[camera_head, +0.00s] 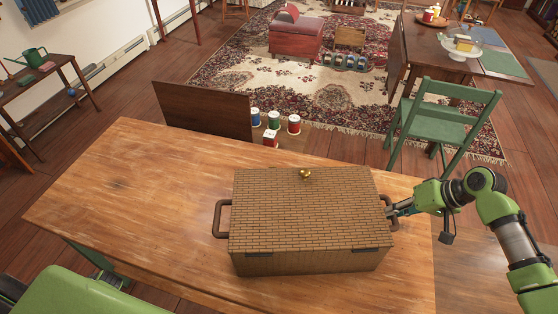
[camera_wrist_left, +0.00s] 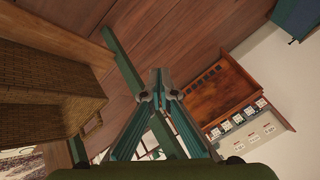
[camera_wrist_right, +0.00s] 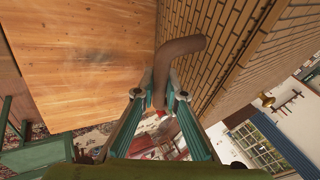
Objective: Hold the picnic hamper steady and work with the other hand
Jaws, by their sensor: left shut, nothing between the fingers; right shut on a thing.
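The brown wicker picnic hamper (camera_head: 305,210) stands on the wooden table (camera_head: 130,190) with its lid down. A brass knob (camera_head: 305,173) sits at the lid's far edge. The hamper has a handle at each end, left (camera_head: 221,219) and right (camera_head: 388,212). My right gripper (camera_head: 392,212) is shut on the right handle; the right wrist view shows this handle (camera_wrist_right: 178,50) between the fingers (camera_wrist_right: 160,92). My left gripper (camera_wrist_left: 160,92) is shut and empty, apart from the hamper, whose side (camera_wrist_left: 45,70) shows at the left of the left wrist view.
The table's left part is clear. Beyond its far edge are a dark wooden panel (camera_head: 203,109) and several small tins (camera_head: 273,120). A green chair (camera_head: 440,118) stands at the far right. A side shelf (camera_head: 40,90) with a green watering can is at the left.

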